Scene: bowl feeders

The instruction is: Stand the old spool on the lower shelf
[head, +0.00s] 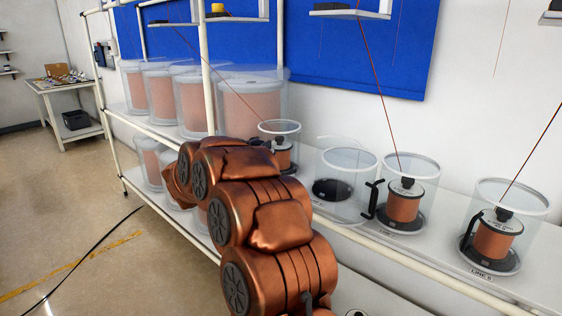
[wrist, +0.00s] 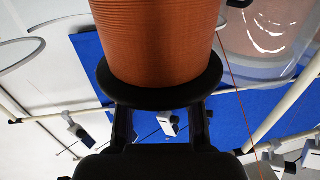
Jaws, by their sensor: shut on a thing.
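In the wrist view a copper-wound spool (wrist: 158,45) with a black flange (wrist: 160,93) fills the top middle. My gripper (wrist: 160,118) is shut on it, with dark fingers either side below the flange. How much wire is left on it I cannot tell. In the head view my copper-coloured arm covers the middle, and I cannot make out the gripper or held spool. The lower shelf (head: 190,226) of the white-framed rack shows left of my arm, holding clear containers with copper spools (head: 150,163). My arm hides its right part.
Large covered spools (head: 162,95) stand on the upper shelf. Right of my arm, one clear bowl (head: 345,190) has no spool; the bowls with spools (head: 404,202) and (head: 494,238) have wires running up. A white rail (head: 385,262) edges the shelf. A cable (head: 80,262) lies on open floor.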

